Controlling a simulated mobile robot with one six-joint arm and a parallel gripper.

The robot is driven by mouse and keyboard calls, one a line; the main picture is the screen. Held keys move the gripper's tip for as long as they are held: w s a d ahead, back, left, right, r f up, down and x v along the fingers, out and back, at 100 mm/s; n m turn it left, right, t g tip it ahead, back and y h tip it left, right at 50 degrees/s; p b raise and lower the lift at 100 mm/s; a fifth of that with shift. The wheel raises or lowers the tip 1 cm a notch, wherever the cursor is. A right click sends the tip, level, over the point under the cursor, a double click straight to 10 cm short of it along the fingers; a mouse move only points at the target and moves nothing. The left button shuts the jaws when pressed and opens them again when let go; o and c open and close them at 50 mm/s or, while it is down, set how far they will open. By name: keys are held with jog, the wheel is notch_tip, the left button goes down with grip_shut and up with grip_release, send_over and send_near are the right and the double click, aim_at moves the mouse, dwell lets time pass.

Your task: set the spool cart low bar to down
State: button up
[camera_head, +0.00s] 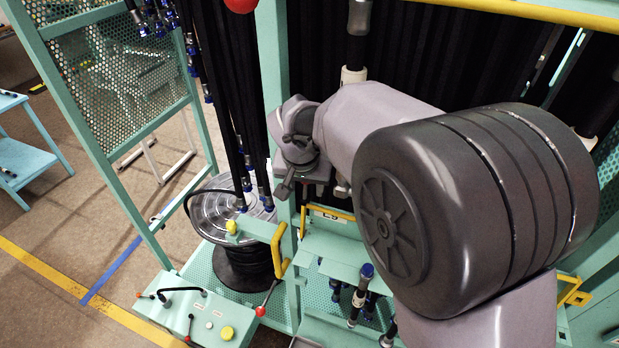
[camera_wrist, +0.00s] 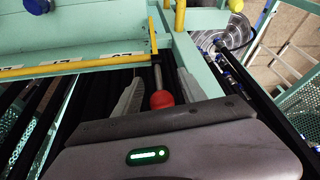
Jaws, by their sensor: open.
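The spool cart carries a silver-topped reel (camera_head: 215,212) with black hose wound below it; the reel also shows at the upper right of the wrist view (camera_wrist: 226,27). I cannot tell for sure which part is the low bar. A teal arm with a yellow knob (camera_head: 232,227) and a yellow handle (camera_head: 279,250) lies beside the reel. My gripper (camera_wrist: 160,92) is open. A metal rod with a red ball (camera_wrist: 162,99) shows between its fingers, with visible gaps; contact is not seen. In the head view my gripper (camera_head: 287,186) is partly hidden by my wrist.
Black hoses with blue fittings (camera_head: 240,150) hang left of my wrist. A control box (camera_head: 195,312) with a red-knobbed lever (camera_head: 260,311) stands low at the front. A perforated teal panel (camera_head: 125,75) is at the left. Open floor (camera_head: 60,230) lies beyond it.

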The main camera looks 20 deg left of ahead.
jog(key=shift+c, duration=0.3)
grip_shut()
dwell(1.1)
